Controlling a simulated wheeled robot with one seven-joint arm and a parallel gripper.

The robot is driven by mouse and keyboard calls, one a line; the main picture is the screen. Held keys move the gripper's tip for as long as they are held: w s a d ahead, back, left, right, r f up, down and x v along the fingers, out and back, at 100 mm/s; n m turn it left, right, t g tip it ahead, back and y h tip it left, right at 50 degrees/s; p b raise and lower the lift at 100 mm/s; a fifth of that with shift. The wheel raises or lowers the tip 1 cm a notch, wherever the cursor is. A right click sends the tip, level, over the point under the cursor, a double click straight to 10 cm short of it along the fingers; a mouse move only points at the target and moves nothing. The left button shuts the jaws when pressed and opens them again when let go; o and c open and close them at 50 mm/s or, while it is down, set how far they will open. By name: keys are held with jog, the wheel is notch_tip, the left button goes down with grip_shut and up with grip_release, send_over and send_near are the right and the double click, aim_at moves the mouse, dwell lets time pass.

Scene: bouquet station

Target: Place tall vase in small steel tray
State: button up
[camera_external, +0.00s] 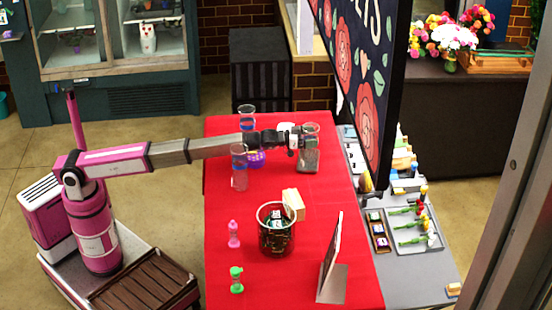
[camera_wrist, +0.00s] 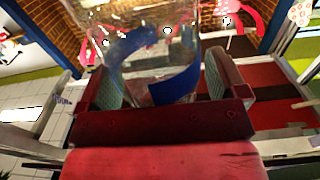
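A clear glass vase with a blue band (camera_wrist: 172,85) sits between my gripper's two fingers in the wrist view and fills the space between the pads. Its rim (camera_external: 312,127) shows just past my gripper (camera_external: 303,137) in the external view; the arm hides much of its body. My gripper (camera_wrist: 160,92) appears shut on this vase. The small steel tray (camera_external: 308,166) is a grey square on the red table, just below my gripper in the picture. I cannot tell whether the vase touches the tray.
Another tall glass (camera_external: 239,172) stands left of the tray, and a glass with a blue band (camera_external: 247,112) stands farther back. A purple bowl (camera_external: 256,159) is under my arm.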

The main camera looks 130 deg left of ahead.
dwell(0.3)
jog(key=shift+r, duration=0.25)
jog(key=shift+s+d+r, duration=0.1)
jog(key=shift+s+d, duration=0.1)
jog(key=v, duration=1.1)
jog(key=shift+s+d, duration=0.15)
